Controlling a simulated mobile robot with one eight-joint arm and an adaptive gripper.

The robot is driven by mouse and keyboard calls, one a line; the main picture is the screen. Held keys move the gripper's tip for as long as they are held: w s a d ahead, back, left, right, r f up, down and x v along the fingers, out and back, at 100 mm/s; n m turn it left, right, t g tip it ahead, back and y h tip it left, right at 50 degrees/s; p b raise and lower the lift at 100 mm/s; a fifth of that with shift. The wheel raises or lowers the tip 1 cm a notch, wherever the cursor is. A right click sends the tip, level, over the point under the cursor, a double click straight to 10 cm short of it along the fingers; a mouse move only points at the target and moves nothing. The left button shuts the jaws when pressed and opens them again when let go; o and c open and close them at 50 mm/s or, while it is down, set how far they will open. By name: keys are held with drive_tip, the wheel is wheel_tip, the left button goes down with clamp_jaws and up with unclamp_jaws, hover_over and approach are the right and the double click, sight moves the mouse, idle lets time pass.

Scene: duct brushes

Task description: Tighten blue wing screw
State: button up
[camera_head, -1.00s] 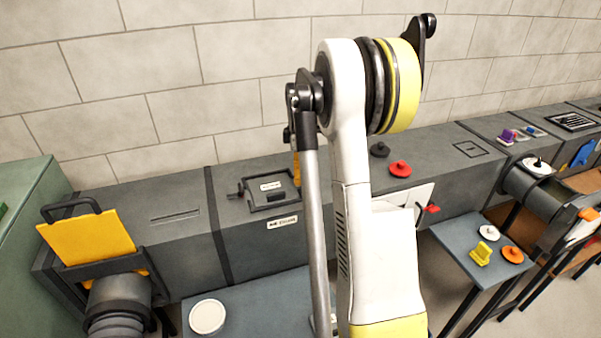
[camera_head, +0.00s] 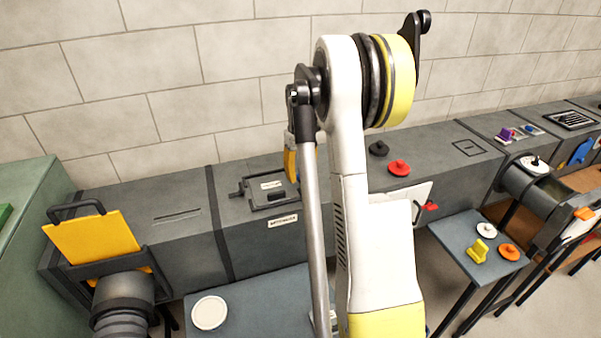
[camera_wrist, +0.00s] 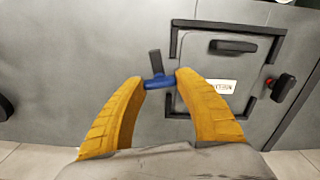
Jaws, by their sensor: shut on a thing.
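The blue wing screw (camera_wrist: 168,80) is in the middle of the wrist view, at the left side of a black-framed hatch (camera_wrist: 226,73) on a grey duct. A dark upright tab (camera_wrist: 156,62) stands just beyond the screw. My gripper (camera_wrist: 162,80) has its two orange fingers on either side of the blue screw, closed on it at the fingertips. In the head view, only a bit of orange finger (camera_head: 290,164) shows beside my arm. The screw is hidden there.
In the head view, a yellow plate (camera_head: 92,240) stands at the left. A side table (camera_head: 450,245) holds small coloured parts.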

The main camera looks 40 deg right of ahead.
drive_tip(key=m, duration=0.4)
drive_tip(key=shift+m, duration=0.4)
drive_tip(key=m+p, duration=0.1)
drive_tip(key=m, duration=0.9)
drive_tip(key=shift+m, duration=0.4)
drive_tip(key=m, duration=0.4)
drive_tip(key=shift+m, duration=0.3)
drive_tip(key=o, duration=1.2)
